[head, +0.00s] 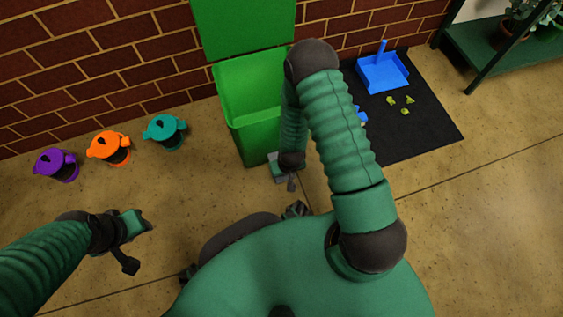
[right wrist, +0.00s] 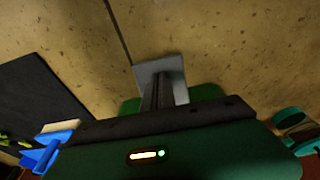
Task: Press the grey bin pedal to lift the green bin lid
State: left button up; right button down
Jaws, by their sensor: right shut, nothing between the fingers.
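The green bin (head: 250,130) stands against the brick wall in the head view. Its green lid (head: 243,25) is up, upright along the wall, and the bin's mouth is open. The grey pedal (right wrist: 172,68) shows in the right wrist view, partly covered by my fingers. My right gripper (head: 291,184) is low at the bin's front right corner. Its shut, empty fingers (right wrist: 160,92) overlap the pedal; whether they touch it is hard to see. My left gripper (head: 140,225) is over bare floor at the left, away from the bin; its finger opening is unclear.
Purple (head: 57,165), orange (head: 110,149) and teal (head: 165,131) watering cans stand left of the bin. A black mat (head: 425,135) at right holds a blue dustpan (head: 383,72) and green scraps (head: 405,111). A dark green shelf (head: 515,50) stands far right. Front right floor is clear.

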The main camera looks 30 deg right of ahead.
jog(key=shift+s, duration=0.1)
notch_tip(320, 180, up, 9)
jog(key=p, duration=0.9)
jog(key=s+a+r+n+p, duration=0.1)
jog(key=s+a+r+p, duration=0.1)
jog(key=r+p, duration=2.1)
jog(key=s+a+r+n+p, duration=0.1)
jog(key=r+p, duration=2.1)
jog(key=r, duration=2.9)
jog(key=shift+s+a+n+y+p, duration=0.3)
jog(key=shift+s+a+p, duration=0.15)
jog(key=shift+a, duration=0.3)
